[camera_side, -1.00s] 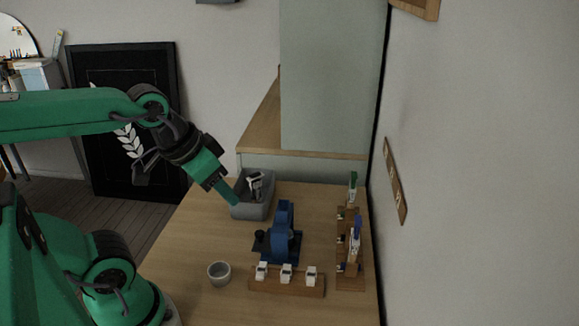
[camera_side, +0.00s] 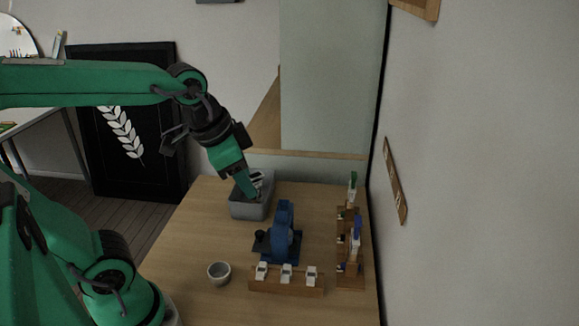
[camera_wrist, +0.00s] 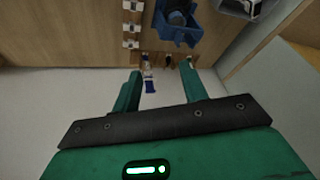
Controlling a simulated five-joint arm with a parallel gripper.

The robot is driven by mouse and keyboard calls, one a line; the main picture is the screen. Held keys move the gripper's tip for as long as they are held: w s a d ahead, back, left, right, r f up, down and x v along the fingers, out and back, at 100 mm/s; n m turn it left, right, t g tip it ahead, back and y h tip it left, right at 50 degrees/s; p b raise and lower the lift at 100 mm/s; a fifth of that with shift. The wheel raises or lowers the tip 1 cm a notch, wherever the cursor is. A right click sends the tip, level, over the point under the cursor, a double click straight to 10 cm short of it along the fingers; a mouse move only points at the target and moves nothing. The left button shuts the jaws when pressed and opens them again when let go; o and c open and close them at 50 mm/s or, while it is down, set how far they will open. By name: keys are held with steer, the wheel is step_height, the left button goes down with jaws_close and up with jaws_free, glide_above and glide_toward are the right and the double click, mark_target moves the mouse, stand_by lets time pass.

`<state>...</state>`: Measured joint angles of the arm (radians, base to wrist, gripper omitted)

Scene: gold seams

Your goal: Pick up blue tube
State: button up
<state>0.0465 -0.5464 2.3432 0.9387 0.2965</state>
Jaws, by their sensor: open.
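The blue tube (camera_side: 357,228) stands upright at the wooden rack (camera_side: 350,281) on the right side of the table, its top blue and its lower part pale. In the wrist view the blue tube (camera_wrist: 151,86) shows beyond my gripper, between the two green fingers in the picture. My gripper (camera_side: 252,191) is open and empty, pointing down at the grey bin. It is well to the left of the blue tube and apart from it. The wrist view shows my gripper's (camera_wrist: 162,84) two fingers spread with nothing between them.
A green-topped tube (camera_side: 352,184) stands at the rack's far end. A blue device (camera_side: 284,232) sits mid-table, between my gripper and the rack. The grey bin (camera_side: 249,211) holds something pale. A small cup (camera_side: 219,274) and a low wooden holder (camera_side: 286,286) with white pieces are in front.

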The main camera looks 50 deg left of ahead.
mark_target(357, 217)
steer(key=shift+w+d+f+m+g, duration=0.75)
steer(key=shift+w+d+f+m, duration=1)
steer(key=shift+w+m, duration=1.5)
steer(key=shift+w+d+f+m+g, duration=0.8)
steer(key=shift+w+d+f+m, duration=0.95)
steer(key=shift+w+m, duration=1.45)
steer(key=shift+w+d+f+m+g, duration=0.75)
steer(key=shift+w+d+f+m, duration=0.5)
steer(key=shift+w+d+m, duration=1.5)
steer(key=shift+w+a+f, duration=0.25)
steer(key=shift+w+f, duration=0.15)
steer(key=shift+f, duration=0.25)
steer(key=shift+w+a+f, duration=0.25)
steer(key=shift+w+f, duration=0.15)
steer(key=shift+f, duration=0.25)
steer(key=shift+f, duration=0.1)
steer(key=shift+f, duration=2.5)
jaws_close()
